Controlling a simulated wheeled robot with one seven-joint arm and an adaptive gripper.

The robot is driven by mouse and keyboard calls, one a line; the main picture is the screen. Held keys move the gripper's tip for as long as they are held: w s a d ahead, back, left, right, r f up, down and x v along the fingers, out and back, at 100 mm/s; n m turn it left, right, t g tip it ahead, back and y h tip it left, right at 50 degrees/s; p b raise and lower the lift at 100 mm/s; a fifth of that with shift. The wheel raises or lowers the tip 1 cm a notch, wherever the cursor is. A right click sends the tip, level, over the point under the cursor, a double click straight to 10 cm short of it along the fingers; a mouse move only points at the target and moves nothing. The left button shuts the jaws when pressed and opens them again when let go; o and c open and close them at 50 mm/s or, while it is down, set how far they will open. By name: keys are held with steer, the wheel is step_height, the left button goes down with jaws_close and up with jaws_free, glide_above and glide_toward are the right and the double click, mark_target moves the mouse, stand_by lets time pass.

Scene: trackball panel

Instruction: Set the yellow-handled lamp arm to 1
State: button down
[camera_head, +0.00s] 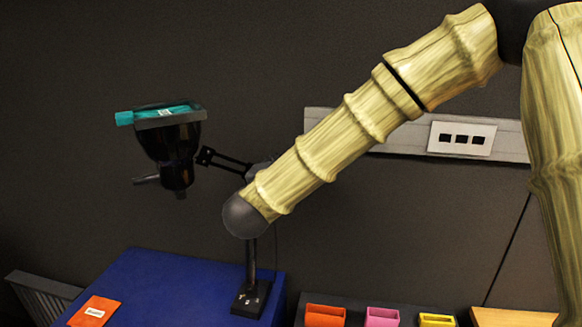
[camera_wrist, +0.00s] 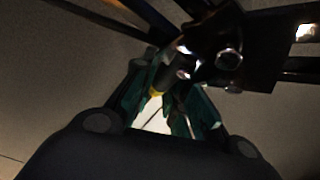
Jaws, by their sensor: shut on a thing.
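The lamp stands on the blue surface, with its dark base (camera_head: 250,297) and thin upright post. Two parallel dark bars (camera_head: 230,162) lead left from behind my arm to a black head-like shape (camera_head: 172,152) with a teal piece on top. In the wrist view, the teal fingers of my gripper (camera_wrist: 172,88) are closed in around a small yellow piece (camera_wrist: 156,93), seemingly the handle, mostly hidden between them. A dark joint with shiny bolts (camera_wrist: 210,55) is just beyond the fingers. In the head view, I cannot make out my gripper. No scale or number is readable.
The blue surface (camera_head: 170,285) carries an orange labelled packet (camera_head: 94,311). Orange (camera_head: 325,314), pink (camera_head: 382,316) and yellow (camera_head: 437,320) open boxes stand to its right. A pale wall rail with a socket plate (camera_head: 461,139) runs behind my arm. Dark bars cross the wrist view's top.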

steer(key=shift+s+f, duration=0.15)
stand_by(0.4)
steer(key=c, duration=1.4)
jaws_free()
steer(key=shift+a, duration=0.1)
steer(key=shift+h, duration=0.3)
steer(key=v, duration=1.2)
